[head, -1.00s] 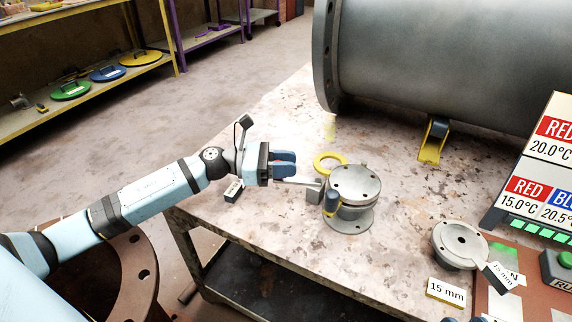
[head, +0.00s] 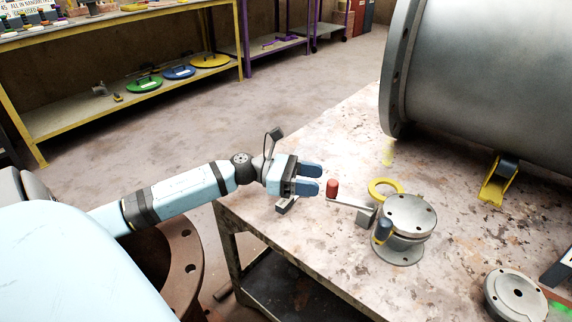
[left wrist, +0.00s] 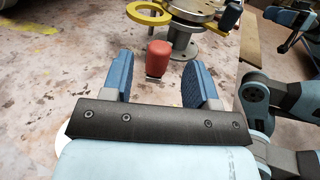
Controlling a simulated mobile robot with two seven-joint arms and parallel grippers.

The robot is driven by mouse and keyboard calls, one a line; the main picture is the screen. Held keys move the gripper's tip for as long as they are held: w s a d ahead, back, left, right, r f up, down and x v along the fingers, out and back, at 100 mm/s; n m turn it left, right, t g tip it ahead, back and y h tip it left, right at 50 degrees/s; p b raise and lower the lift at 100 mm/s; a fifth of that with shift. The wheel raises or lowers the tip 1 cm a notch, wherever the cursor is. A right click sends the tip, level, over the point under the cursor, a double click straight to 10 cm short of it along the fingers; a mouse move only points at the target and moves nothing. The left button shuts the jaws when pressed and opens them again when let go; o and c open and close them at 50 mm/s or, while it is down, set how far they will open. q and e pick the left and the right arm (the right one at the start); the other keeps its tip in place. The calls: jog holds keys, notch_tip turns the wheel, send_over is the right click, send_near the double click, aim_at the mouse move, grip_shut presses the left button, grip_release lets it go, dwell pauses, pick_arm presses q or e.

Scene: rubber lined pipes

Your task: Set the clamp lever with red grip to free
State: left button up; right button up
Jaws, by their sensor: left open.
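The red grip (head: 332,188) stands at the free end of a pale clamp lever (head: 350,203). The lever runs to a grey block (head: 366,216) beside a round metal flange (head: 410,214). My left gripper (head: 322,178) is open, its blue fingertips just left of the red grip. In the left wrist view, the red grip (left wrist: 158,57) appears centred between the finger directions of my left gripper (left wrist: 157,68), around or just beyond the tips; contact cannot be told.
A yellow ring (head: 385,189) lies behind the flange, and a dark blue grip (head: 383,231) stands at its front. A large grey pipe (head: 480,90) fills the back right. A smaller flange (head: 516,297) lies front right. Bare tabletop (head: 310,228) lies left of the flange.

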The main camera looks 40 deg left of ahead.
pick_arm(q)
jog(key=p+v, duration=0.1)
jog(key=v, duration=0.5)
jog(key=shift+s+a, duration=0.2)
jog(key=shift+a, duration=0.25)
pick_arm(e)
notch_tip(320, 180, up, 2)
jog(key=shift+r+t, duration=0.15)
jog(key=shift+t, duration=0.25)
pick_arm(q)
jog(key=shift+d, duration=0.1)
pick_arm(e)
jog(key=shift+d, duration=0.15)
